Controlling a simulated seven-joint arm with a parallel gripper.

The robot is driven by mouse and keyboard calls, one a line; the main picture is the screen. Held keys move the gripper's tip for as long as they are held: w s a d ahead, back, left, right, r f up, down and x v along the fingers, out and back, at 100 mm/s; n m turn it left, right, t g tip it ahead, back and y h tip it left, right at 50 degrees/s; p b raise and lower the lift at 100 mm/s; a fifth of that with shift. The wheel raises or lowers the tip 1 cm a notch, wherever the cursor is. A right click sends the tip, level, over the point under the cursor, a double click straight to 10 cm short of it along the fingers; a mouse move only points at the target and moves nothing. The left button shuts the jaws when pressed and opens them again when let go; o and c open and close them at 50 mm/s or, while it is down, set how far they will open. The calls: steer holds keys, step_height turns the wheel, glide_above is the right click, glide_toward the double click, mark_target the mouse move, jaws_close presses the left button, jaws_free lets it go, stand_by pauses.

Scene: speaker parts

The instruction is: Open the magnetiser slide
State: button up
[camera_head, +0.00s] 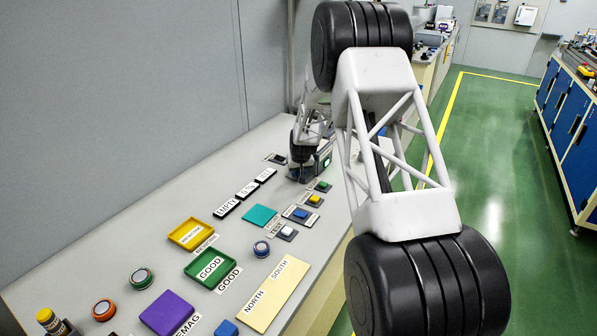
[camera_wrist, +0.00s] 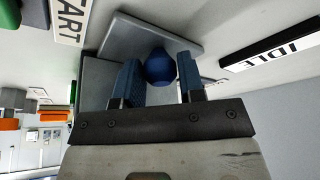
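In the wrist view, a round dark-blue knob (camera_wrist: 160,68) stands on a grey plate-like part (camera_wrist: 140,32), seemingly the magnetiser slide. The two blue fingers of my gripper (camera_wrist: 160,75) stand on either side of the knob, very close to it. I cannot tell whether they touch or grip it. In the head view, my gripper (camera_head: 304,150) is at the dark magnetiser housing (camera_head: 322,158) at the far end of the bench. The knob and slide are hidden there behind my arm.
The grey bench (camera_head: 130,215) holds a green GOOD tray (camera_head: 211,268), a yellow tray (camera_head: 191,233), a teal pad (camera_head: 260,215), a purple pad (camera_head: 167,313) and several buttons. A START label (camera_wrist: 72,20) and IDLE label (camera_wrist: 285,45) flank the slide in the wrist view. A wall borders the left.

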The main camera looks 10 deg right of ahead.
jaws_close()
steer(key=s+a, duration=0.8)
steer(key=shift+s+a, duration=0.4)
steer(key=shift+o, duration=1)
jaws_free()
steer(key=shift+r, duration=0.1)
steer(key=v, duration=0.7)
steer(key=shift+s+r, duration=0.2)
steer(key=shift+r, duration=0.1)
